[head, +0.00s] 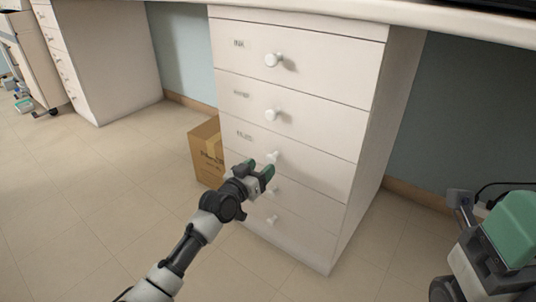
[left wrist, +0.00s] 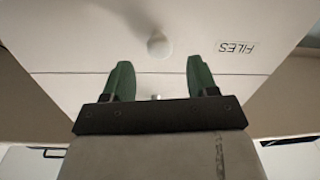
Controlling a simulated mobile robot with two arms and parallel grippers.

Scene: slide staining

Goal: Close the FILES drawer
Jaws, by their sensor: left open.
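The FILES drawer (head: 306,157) is the third one down in the white cabinet. Its front looks about flush with the fronts around it in the head view, with no clear gap. Its pale knob (head: 274,156) is just beyond my left gripper (head: 261,172). In the left wrist view the FILES label (left wrist: 237,47) reads upside down, beside the round knob (left wrist: 158,45). My left gripper (left wrist: 158,82) is open and empty, its two green fingers pointing at the drawer front. I cannot tell whether a fingertip touches it. My right gripper is not clearly seen.
Other knobbed drawers lie above and below, including the top drawer (head: 300,58). A cardboard box (head: 205,152) stands on the floor against the cabinet's left side. A white worktop (head: 330,10) runs overhead. The tiled floor (head: 80,200) to the left is clear.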

